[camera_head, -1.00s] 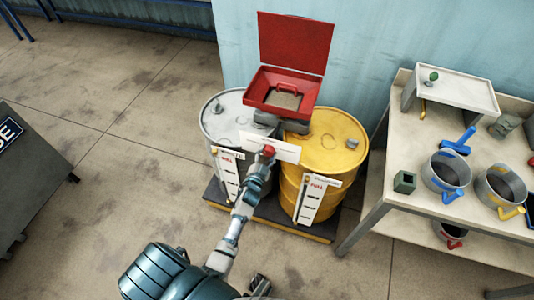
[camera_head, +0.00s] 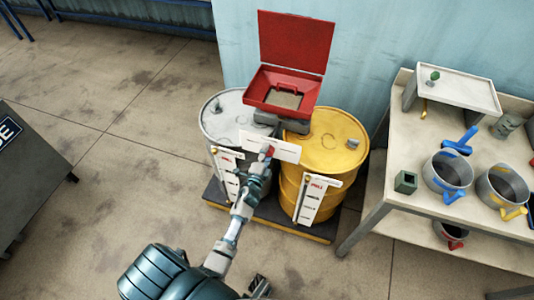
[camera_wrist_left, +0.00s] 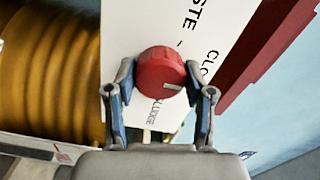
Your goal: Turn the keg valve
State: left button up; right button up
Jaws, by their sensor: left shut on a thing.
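The keg valve is a round red knob (camera_wrist_left: 161,74) with a white mark, on a white lettered plate (camera_wrist_left: 215,38) between two kegs. In the head view the knob (camera_head: 267,151) is small and partly covered by my gripper. My left gripper (camera_head: 264,158) reaches it from the front. In the left wrist view the two fingers (camera_wrist_left: 160,92) are shut on the knob, one at each side. The yellow keg (camera_head: 326,140) stands right and the grey keg (camera_head: 222,122) left. My right gripper cannot be made out in these frames.
A red open-lidded box (camera_head: 283,92) sits above the kegs. The kegs stand on a dark pallet (camera_head: 213,192). A workbench (camera_head: 412,150) with metal pots (camera_head: 447,172) is at the right. A dark cart (camera_head: 30,175) is at the left, with clear floor between.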

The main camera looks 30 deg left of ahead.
pick_arm(q)
jog(key=shift+d+f, duration=0.15)
jog(key=shift+f, duration=0.15)
jog(key=o, duration=1)
jog(key=shift+c, duration=0.2)
jog(key=shift+o, duration=1)
jog(key=shift+r, duration=0.1)
jog(key=v, duration=1.2)
